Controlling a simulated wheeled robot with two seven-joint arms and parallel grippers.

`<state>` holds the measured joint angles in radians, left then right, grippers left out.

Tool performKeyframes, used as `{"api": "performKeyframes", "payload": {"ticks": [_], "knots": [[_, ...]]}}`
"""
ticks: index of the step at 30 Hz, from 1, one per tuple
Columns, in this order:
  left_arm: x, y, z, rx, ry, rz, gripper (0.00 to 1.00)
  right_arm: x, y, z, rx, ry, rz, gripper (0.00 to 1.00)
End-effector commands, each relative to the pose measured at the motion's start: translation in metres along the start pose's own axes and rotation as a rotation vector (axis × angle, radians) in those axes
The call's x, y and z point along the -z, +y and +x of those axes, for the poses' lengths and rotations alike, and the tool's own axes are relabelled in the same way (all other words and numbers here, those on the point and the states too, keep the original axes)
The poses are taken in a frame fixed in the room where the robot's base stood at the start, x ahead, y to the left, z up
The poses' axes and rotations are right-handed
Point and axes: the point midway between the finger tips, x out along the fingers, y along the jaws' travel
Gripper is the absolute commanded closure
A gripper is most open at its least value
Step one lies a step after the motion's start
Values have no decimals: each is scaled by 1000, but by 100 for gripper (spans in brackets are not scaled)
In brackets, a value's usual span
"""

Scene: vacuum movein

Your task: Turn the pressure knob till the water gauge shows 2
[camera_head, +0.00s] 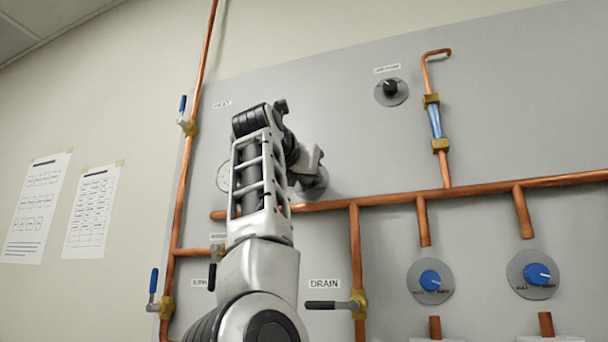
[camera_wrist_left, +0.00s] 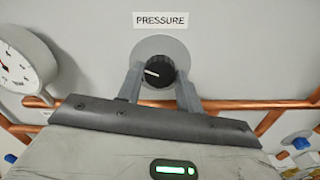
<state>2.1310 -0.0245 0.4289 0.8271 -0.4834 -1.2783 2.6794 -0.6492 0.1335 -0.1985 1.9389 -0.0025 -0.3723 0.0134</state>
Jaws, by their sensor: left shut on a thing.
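The black pressure knob (camera_wrist_left: 159,73) with a white pointer mark sits on a round grey plate (camera_wrist_left: 177,48) under the PRESSURE label (camera_wrist_left: 162,20) in the left wrist view. The mark points left. My left gripper (camera_wrist_left: 160,82) is shut on the knob, one finger on each side.
Copper pipes (camera_head: 384,199) cross the grey panel below the knob. A black knob (camera_head: 390,88), two blue knobs (camera_head: 430,280) (camera_head: 537,273) and a DRAIN valve handle (camera_head: 331,305) are to the right. Blue-handled valves (camera_head: 153,281) stand at the left.

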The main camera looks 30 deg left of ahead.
Motion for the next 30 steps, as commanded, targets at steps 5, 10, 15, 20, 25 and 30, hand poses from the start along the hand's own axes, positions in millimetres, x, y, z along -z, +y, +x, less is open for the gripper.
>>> {"api": "performKeyframes", "payload": {"ticks": [5,10,15,20,25,30], "knots": [[4,-2,2,5,12,3,50,0,0,0,0,1,0,64],[2,-1,1,4,8,3,43,0,0,0,0,1,0,64],[2,-1,-1,2,4,2,43,0,0,1,-1,1,0,64],[3,-1,-17,1,0,3,43,-7,0,6,0,0,1,64],[4,-2,-54,1,-2,1,43,-14,-1,15,5,5,5,64],[4,-1,-97,1,-1,2,43,-11,-6,19,18,23,7,64]]}}
